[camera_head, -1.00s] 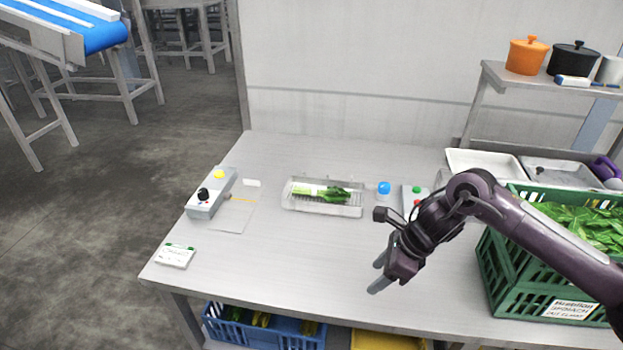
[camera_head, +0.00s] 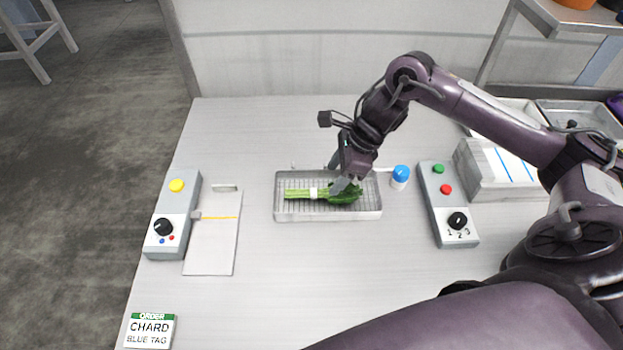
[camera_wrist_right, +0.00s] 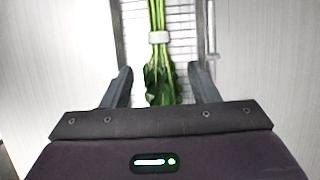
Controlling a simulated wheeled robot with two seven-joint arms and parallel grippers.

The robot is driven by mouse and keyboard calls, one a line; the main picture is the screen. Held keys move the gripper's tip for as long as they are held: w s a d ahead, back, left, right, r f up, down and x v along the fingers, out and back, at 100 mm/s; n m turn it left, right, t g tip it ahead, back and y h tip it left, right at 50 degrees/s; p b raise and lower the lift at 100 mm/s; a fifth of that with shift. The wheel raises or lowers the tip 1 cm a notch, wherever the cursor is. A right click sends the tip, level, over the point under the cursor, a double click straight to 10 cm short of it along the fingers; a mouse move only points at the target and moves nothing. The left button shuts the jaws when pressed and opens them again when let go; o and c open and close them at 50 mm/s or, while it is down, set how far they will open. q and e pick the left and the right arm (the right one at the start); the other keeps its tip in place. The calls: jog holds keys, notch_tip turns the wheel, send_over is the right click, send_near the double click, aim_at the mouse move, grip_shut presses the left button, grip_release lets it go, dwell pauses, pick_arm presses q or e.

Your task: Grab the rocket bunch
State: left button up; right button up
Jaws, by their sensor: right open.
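A green bunch (camera_head: 300,194) with a white band lies on a wire rack in a shallow metal tray (camera_head: 290,216). Its stems point left and its dark leaves right. My right gripper (camera_head: 340,176) is open just above the leafy end and partly hides it. In the right wrist view the bunch (camera_wrist_right: 158,65) lies between the two apart fingers of my right gripper (camera_wrist_right: 160,88), with its stems leading away. I cannot tell from its look whether it is rocket. My left gripper is not in view.
A control box (camera_head: 173,215) and a pale board (camera_head: 212,235) lie left. A blue-capped container (camera_head: 400,177) and a button box (camera_head: 447,205) are right of the tray. The order card (camera_head: 150,330) reads chard, blue tag. The front middle is clear.

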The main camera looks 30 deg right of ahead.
aim_at(324, 190)
jog(key=shift+a+f, duration=0.25)
jog(key=shift+f, duration=0.15)
jog(key=shift+s+a+f+p, duration=0.1)
jog(key=shift+a+f+p, duration=0.05)
jog(key=shift+f+p, duration=0.2)
jog(key=x, duration=0.1)
jog(key=p+x, duration=0.1)
jog(key=x, duration=0.1)
jog(key=p+x, duration=0.1)
jog(key=shift+w+f, duration=0.3)
jog(key=shift+f, duration=0.2)
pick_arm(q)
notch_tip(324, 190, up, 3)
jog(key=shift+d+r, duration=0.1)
pick_arm(e)
jog(key=c, duration=1.1)
